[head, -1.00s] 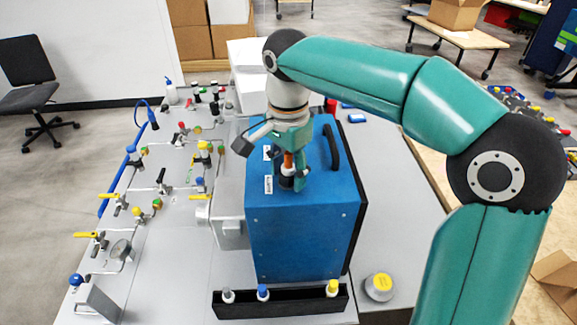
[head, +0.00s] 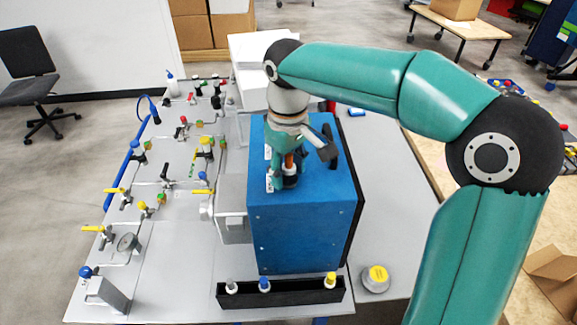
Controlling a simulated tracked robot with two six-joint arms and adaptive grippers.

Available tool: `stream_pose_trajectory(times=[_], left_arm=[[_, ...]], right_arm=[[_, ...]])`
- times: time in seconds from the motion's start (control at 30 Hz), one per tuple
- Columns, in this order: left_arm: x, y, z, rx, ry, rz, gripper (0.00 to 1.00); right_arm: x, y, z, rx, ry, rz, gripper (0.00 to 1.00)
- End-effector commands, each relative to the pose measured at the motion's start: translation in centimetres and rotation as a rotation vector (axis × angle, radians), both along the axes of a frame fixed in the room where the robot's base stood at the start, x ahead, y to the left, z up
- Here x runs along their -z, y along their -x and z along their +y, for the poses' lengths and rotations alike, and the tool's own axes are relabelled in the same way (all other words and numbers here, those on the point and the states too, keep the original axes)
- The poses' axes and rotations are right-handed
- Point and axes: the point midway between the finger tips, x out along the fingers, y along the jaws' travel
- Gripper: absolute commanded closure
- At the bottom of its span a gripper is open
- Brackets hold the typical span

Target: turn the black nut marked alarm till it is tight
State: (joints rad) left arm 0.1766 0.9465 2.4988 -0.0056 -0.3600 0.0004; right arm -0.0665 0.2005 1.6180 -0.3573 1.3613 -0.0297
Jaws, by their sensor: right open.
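The blue analyser box (head: 300,235) stands on the grey bench. Small white labels (head: 269,183) show on its top near the left edge, but I cannot read them at this size. The black nut (head: 290,181) sits on the box top beside the label, mostly hidden under my right gripper. An orange-brown part shows just above it. My right gripper (head: 286,183) points straight down over the nut, its fingers open on either side of it. Whether the fingers touch the nut I cannot tell. My left gripper is not in view.
A black carry handle (head: 329,150) rises from the box top, close to the right of my gripper. A black rack (head: 290,296) with small capped bottles lies in front. A panel of valves and tubing (head: 165,200) fills the left. A yellow-topped round container (head: 376,279) stands right.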

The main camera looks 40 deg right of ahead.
Motion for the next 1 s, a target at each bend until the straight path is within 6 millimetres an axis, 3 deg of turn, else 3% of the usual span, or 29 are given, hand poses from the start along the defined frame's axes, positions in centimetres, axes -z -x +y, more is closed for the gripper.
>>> stream_pose_trajectory(times=[0.2, 0.5, 0.83, 1.0], left_arm=[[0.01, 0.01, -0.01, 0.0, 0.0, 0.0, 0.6], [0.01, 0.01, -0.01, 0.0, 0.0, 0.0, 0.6], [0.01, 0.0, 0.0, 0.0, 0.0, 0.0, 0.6], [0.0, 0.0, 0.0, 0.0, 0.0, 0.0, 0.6]], right_arm=[[-0.01, -0.05, 0.02, -0.269, 0.0, 0.0, 0.48], [-0.02, -0.05, 0.02, -0.316, 0.0, 0.0, 0.48], [-0.02, -0.06, 0.0, -0.314, 0.001, 0.0, 1.0], [-0.02, -0.06, -0.02, -0.282, 0.001, -0.001, 1.0]])
